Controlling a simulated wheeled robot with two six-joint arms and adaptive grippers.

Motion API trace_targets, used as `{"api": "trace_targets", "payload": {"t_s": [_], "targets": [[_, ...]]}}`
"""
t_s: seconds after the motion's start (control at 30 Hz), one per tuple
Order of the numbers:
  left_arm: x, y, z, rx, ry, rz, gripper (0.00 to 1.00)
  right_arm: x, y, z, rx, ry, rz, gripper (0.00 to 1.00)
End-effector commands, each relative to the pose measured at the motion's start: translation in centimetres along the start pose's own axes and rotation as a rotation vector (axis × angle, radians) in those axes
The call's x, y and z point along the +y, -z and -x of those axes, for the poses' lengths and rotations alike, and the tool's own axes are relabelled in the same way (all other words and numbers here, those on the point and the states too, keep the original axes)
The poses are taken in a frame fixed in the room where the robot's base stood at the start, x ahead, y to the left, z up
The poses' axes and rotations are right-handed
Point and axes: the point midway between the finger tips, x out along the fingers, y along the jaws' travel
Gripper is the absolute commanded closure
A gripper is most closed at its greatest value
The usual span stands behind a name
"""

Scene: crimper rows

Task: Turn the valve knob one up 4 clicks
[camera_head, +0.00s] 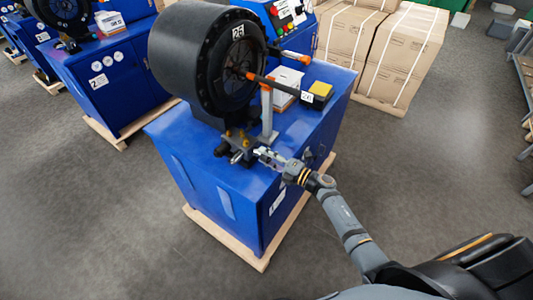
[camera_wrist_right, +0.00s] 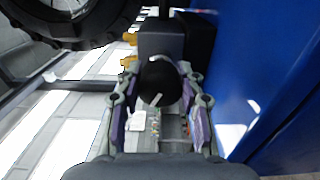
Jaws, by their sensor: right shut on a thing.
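The valve knob (camera_wrist_right: 155,84) is round and black with a white pointer line, seen in the right wrist view at the front of a dark valve block (camera_wrist_right: 163,40). The pointer slants, its lower end to the left. My right gripper (camera_head: 258,153) reaches the block at the front edge of the blue crimper (camera_head: 190,165). Its two fingers close around the knob from both sides. In the head view the knob is too small and covered to make out clearly. My left gripper is in neither view.
The crimper's black drum (camera_head: 200,50) rises above the block. Yellow fittings (camera_wrist_right: 130,38) stick out beside the knob. A grey post (camera_head: 267,115) and an orange-tipped bar (camera_head: 280,85) stand close behind. Strapped cartons (camera_head: 345,35) stand farther back; grey floor (camera_head: 420,130) is clear at right.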

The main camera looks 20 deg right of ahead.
Motion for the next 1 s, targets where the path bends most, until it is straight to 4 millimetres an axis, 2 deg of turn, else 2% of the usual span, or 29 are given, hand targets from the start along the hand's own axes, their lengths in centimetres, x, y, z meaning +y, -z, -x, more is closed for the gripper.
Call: {"api": "trace_targets", "payload": {"t_s": [0.1, 0.4, 0.97, 1.0], "targets": [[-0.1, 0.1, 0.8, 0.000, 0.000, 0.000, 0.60, 0.2, 0.0, 0.0, -0.001, 0.001, -0.070, 0.94], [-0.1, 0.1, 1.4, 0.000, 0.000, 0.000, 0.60, 0.0, 0.0, 0.0, -0.001, 0.000, -0.185, 0.94], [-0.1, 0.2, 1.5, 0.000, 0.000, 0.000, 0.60, -0.1, 0.0, 0.0, 0.000, 0.001, -0.211, 0.94], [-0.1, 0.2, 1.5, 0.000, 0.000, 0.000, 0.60, -0.1, 0.0, 0.0, -0.001, 0.001, -0.211, 0.59]]}}
